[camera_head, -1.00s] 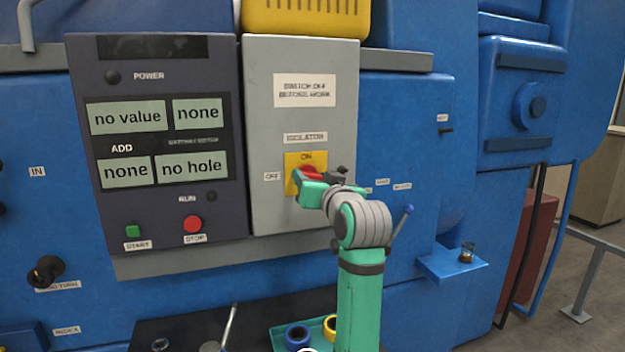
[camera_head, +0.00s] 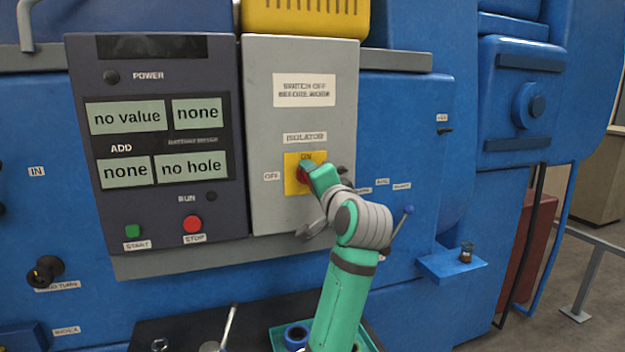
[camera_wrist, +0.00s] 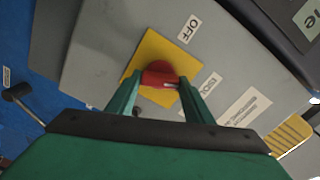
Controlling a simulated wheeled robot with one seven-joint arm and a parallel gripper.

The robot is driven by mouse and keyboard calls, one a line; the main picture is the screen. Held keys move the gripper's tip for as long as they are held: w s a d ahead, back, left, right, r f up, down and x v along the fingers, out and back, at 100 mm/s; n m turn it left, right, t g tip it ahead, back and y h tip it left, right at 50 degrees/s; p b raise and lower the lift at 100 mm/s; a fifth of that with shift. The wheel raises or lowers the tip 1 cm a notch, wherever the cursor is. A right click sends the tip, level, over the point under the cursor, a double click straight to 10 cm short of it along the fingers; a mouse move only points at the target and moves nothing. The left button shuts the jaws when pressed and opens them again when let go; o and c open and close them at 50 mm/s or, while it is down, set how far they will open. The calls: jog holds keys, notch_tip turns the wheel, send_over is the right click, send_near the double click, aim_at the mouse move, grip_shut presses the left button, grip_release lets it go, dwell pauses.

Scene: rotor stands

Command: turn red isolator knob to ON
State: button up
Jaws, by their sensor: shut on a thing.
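The red isolator knob (camera_head: 303,174) sits on a yellow plate (camera_head: 291,160) on the grey isolator box (camera_head: 270,110).
A dark control panel (camera_head: 155,215) with START and STOP buttons is left of the box. A lever with a blue ball (camera_head: 408,210) and a small shelf (camera_head: 440,264) are on the right. A green tray (camera_head: 277,338) lies below my arm.

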jog(key=m, duration=0.4)
jog(key=shift+m, duration=0.4)
jog(key=shift+d, duration=0.1)
jog(key=o, duration=1.1)
jog(key=shift+c, duration=0.2)
jog(key=v, duration=1.1)
